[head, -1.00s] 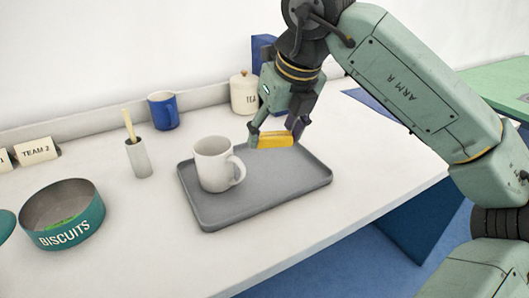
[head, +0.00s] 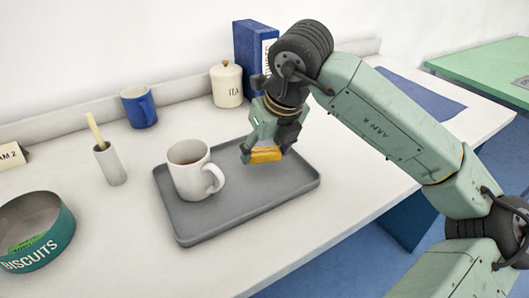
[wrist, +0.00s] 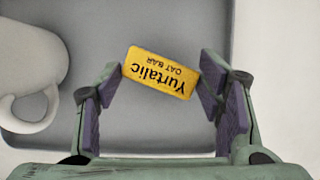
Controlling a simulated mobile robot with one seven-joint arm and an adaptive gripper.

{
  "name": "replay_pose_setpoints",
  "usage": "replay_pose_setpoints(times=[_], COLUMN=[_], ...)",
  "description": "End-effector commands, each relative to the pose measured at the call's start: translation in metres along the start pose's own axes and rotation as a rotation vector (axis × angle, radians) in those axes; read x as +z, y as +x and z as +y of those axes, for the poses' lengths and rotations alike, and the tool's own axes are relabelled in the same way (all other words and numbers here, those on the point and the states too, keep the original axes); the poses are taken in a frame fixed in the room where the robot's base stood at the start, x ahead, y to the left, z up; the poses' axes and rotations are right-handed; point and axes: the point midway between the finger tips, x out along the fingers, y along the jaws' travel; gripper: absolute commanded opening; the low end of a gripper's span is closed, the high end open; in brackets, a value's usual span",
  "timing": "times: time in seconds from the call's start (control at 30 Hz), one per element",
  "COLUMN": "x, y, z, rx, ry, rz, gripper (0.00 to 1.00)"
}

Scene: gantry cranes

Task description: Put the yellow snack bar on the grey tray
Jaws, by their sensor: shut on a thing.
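The yellow snack bar (head: 266,155) is between the fingertips of my gripper (head: 268,151), over the right back part of the grey tray (head: 235,213). In the wrist view the bar (wrist: 160,73) lies slightly tilted across the fingertips, its printed label facing the camera. My gripper (wrist: 162,80) is shut on it by its ends. The tray (wrist: 105,25) fills much of the wrist view beneath the bar. I cannot tell whether the bar touches the tray.
A biscuit tin (head: 40,243), a grey holder (head: 111,165), a blue mug (head: 139,107), a tea jar (head: 226,85) and a blue binder (head: 249,55) stand around. The tray's front right is clear.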

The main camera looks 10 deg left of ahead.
Motion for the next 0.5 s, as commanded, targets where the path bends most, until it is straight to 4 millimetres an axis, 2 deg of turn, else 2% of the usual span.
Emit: replay_pose_setpoints(times=[0.13,0.5], x=[-0.007,-0.009], y=[0.017,0.023], z=[0.000,0.000], rx=[0.001,-0.001], ry=[0.001,0.001], rz=[0.001,0.000], gripper=[0.40,0.40])
